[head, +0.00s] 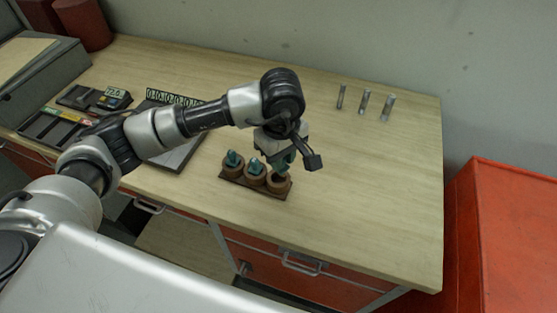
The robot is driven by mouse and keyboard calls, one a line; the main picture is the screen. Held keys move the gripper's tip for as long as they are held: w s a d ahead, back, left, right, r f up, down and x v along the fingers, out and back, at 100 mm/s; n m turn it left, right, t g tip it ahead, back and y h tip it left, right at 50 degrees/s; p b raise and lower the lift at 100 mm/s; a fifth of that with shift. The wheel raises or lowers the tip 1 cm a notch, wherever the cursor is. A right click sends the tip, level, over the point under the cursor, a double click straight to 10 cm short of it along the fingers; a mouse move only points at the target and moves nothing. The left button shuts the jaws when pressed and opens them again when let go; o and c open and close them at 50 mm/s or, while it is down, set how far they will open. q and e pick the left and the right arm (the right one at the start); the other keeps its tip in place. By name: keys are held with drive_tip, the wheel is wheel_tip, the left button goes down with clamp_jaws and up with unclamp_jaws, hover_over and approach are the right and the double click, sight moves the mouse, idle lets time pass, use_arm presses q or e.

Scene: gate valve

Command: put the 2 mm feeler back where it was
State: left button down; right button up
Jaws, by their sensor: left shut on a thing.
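A dark wooden rack (230,177) with three round brown holders stands near the front of the bench. Teal-topped feelers stand in the left holder (233,160) and the middle holder (255,167). My left gripper (284,168) is over the right-hand holder (278,182), shut on a feeler with a teal handle (284,159). The feeler's lower end is hidden, so I cannot tell whether it is in the holder or just above it. No size marking on the feelers is readable. My right gripper is out of view.
Three upright metal pins (364,101) stand at the back right of the wooden bench (390,200). A small display unit (115,97) and trays lie at the left. A red cabinet (510,230) is beyond the right edge. The bench's right side is clear.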

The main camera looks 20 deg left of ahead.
use_arm(q)
drive_tip(key=shift+w+a+f, duration=0.15)
drive_tip(key=shift+w+a, duration=0.05)
drive_tip(key=shift+a, duration=0.1)
drive_tip(key=shift+a+f, duration=0.1)
drive_tip(key=shift+f, duration=0.15)
wheel_tip(320, 180, down, 3)
drive_tip(key=shift+f+p, duration=0.15)
drive_tip(key=shift+p, duration=0.85)
drive_tip(key=shift+f, duration=0.2)
drive_tip(key=shift+f, duration=0.1)
drive_tip(key=shift+f+b, duration=0.15)
drive_tip(key=shift+b, duration=0.15)
drive_tip(key=c, duration=1)
unclamp_jaws()
